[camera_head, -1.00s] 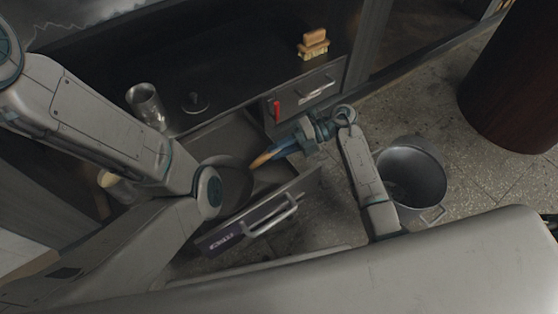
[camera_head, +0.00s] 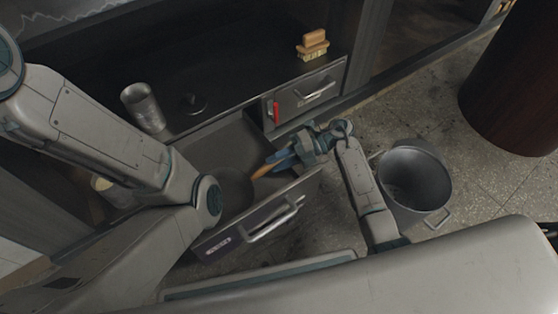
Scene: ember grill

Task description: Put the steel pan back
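The steel pan (camera_head: 236,190) is dark and round, with an orange-brown handle (camera_head: 262,171). It is at the open drawer (camera_head: 222,148), partly hidden behind my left arm; I cannot tell whether it touches the drawer floor. My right gripper (camera_head: 281,160) is at the handle's end, over the drawer's right side, with its blue fingers around the handle. My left gripper is hidden behind or below my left arm.
A steel cup (camera_head: 142,106) and a dark knobbed lid (camera_head: 193,104) stand on the counter. A brush (camera_head: 313,45) lies at the back. A shut drawer (camera_head: 306,92) has a red object at its front. A metal bucket (camera_head: 415,180) stands on the floor at right.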

